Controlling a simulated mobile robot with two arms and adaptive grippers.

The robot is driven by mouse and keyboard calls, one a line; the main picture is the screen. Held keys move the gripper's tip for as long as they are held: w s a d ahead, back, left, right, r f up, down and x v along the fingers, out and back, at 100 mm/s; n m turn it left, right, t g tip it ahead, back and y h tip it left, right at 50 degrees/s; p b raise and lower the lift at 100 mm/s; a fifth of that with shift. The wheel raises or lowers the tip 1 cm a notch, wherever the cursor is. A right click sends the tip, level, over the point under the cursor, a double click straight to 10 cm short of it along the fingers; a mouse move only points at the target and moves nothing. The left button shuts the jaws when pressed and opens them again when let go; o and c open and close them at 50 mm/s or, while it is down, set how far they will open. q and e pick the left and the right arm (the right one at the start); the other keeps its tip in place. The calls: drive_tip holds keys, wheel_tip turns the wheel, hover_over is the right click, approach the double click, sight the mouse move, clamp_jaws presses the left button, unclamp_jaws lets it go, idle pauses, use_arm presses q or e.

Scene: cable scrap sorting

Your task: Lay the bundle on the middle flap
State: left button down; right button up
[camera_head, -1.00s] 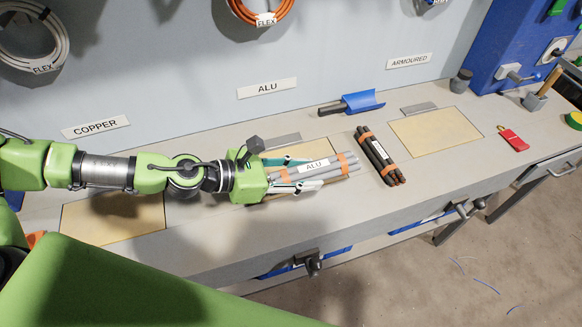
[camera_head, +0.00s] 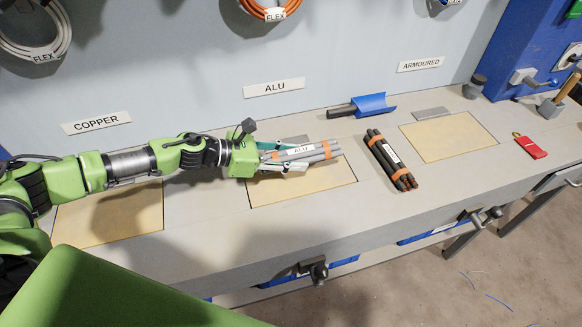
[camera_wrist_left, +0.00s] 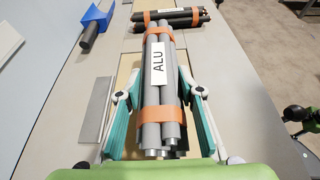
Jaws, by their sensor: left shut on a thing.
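The bundle (camera_head: 318,152) is several grey rods with orange bands and a white ALU label. My left gripper (camera_head: 287,158) is shut on its near end and holds it over the back part of the middle flap (camera_head: 300,190), a tan panel below the ALU sign. In the left wrist view the bundle (camera_wrist_left: 163,90) lies lengthwise between the two teal-lined fingers (camera_wrist_left: 160,110). Whether the bundle touches the flap is hard to tell.
A dark bundle with orange bands (camera_head: 391,160) lies right of the middle flap. Another tan flap (camera_head: 450,139) is farther right, and one (camera_head: 110,215) lies under the COPPER sign. A blue scoop (camera_head: 371,105) lies behind. A red tag (camera_head: 530,147) lies far right.

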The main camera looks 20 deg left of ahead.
use_arm(q)
drive_tip(key=shift+w+a+f, duration=0.25)
drive_tip(key=shift+w+f, duration=0.2)
drive_tip(key=shift+f, duration=0.1)
drive_tip(key=shift+w+a+f, duration=0.2)
drive_tip(key=shift+w+f, duration=0.2)
drive_tip(key=shift+f, duration=0.1)
wheel_tip(320, 180, down, 3)
drive_tip(key=shift+r, duration=0.1)
drive_tip(key=shift+f, duration=0.2)
drive_tip(key=shift+f, duration=0.15)
drive_tip(key=c, duration=1.4)
unclamp_jaws()
